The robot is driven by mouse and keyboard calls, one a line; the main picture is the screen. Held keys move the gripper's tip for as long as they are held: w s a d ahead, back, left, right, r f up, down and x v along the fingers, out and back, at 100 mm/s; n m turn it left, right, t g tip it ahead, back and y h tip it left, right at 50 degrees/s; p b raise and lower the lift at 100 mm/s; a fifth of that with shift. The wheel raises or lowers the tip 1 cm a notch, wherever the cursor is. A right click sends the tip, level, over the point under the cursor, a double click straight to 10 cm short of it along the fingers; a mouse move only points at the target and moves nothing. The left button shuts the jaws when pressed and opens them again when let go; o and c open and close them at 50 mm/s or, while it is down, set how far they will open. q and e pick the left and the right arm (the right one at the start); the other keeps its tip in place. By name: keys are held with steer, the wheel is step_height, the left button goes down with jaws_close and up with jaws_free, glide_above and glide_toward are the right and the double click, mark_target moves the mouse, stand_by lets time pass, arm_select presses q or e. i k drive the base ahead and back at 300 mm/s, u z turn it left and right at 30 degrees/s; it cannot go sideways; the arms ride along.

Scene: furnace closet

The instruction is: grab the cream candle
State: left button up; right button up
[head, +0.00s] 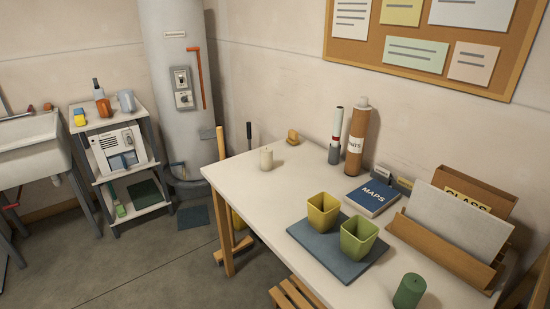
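The cream candle (266,158) is a short pale cylinder with a small wick. It stands upright near the far left corner of the white table (262,196). Nothing touches it. Neither of my grippers shows in the head view.
Behind the candle are a small orange-tan object (292,137), a grey-and-white cylinder (336,136) and a brown bottle (357,140). Nearer are a blue MAPS book (372,197), yellow (322,214) and green (357,237) cups on a mat, a green candle (409,291) and a file holder (440,250).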

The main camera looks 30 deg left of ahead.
mark_target(266, 152)
steer(key=z, duration=3.2)
steer(key=k, duration=2.55)
steer(key=u, duration=1.25)
